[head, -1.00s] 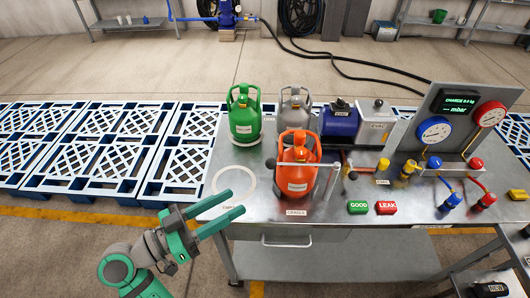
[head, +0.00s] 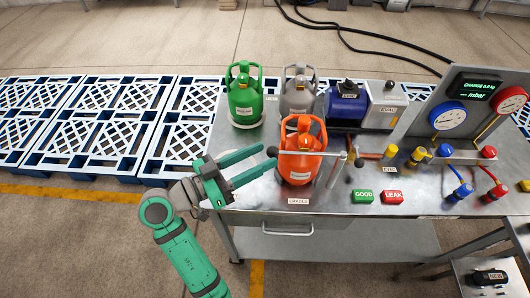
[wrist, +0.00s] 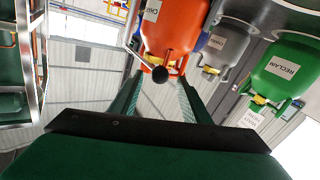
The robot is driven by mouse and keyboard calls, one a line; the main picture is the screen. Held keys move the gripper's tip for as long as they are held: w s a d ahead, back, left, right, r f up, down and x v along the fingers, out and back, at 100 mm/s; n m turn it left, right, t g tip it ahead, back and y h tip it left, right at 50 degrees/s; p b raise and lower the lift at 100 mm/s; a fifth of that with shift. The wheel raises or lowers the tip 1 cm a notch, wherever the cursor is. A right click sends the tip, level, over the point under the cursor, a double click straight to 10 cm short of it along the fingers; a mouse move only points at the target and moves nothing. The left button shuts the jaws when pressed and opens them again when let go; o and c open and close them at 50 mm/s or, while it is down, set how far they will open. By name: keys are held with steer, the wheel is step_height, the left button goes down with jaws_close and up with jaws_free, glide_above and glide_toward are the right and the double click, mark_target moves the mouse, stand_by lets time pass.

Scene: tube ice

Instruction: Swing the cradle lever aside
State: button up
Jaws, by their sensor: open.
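The orange cylinder (head: 301,165) stands upright in the cradle at the table's front edge. The cradle lever (head: 310,153) is a grey bar lying across the cylinder's front, with a black knob (head: 272,151) at its left end and its other end by a post on the right. My gripper (head: 262,162) is open and empty, just left of the knob, with its fingers pointing at it. In the wrist view the knob (wrist: 160,74) shows between and beyond the fingertips, with the orange cylinder (wrist: 172,30) behind it. I cannot tell whether any finger touches the knob.
A green cylinder (head: 244,100) and a grey cylinder (head: 298,95) stand behind. A blue pump unit (head: 346,103) and a gauge panel (head: 460,92) are further right. GOOD (head: 363,196) and LEAK (head: 394,197) buttons lie at the front. The table's left front is clear.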

steer(key=shift+x, duration=1.1)
jaws_close()
steer(key=shift+w, duration=0.1)
